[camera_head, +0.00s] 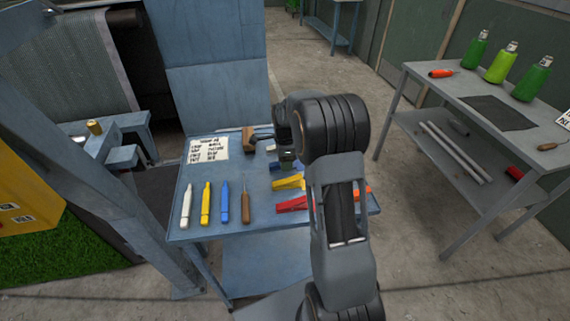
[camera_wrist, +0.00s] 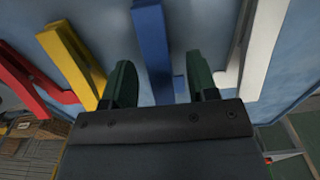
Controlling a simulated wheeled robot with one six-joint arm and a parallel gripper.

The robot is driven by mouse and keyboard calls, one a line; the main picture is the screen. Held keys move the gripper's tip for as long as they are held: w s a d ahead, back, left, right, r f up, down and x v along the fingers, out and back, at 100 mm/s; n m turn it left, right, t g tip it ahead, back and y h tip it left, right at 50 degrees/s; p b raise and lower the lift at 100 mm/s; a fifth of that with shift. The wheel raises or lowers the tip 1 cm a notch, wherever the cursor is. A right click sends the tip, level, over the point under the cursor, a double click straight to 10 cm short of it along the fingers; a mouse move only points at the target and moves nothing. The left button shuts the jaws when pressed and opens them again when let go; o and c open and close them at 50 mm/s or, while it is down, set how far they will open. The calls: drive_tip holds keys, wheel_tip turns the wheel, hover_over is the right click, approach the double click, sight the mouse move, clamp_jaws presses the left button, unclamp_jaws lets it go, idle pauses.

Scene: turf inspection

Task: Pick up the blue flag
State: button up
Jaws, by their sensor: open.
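The blue flag (camera_wrist: 152,45) is a flat blue strip on the blue table top. In the wrist view it runs down from the top edge into the gap between the two dark green fingers of my gripper (camera_wrist: 160,75). The fingers are open, one on each side of it; I cannot tell whether they touch it. The gripper body hides its lower end. In the head view, my gripper (camera_head: 287,160) is low over the table, and a small part of the blue flag (camera_head: 276,166) shows beside it.
A yellow flag (camera_wrist: 70,60) and red flag (camera_wrist: 30,78) lie to the left, a white flag (camera_wrist: 264,45) to the right. Several pens and a screwdriver (camera_head: 246,207) lie on the blue table (camera_head: 270,228). A grey table (camera_head: 455,90) with green bottles stands right.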

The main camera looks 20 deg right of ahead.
drive_tip(key=shift+f, duration=0.1)
drive_tip(key=c, duration=0.8)
drive_tip(key=shift+c, duration=0.2)
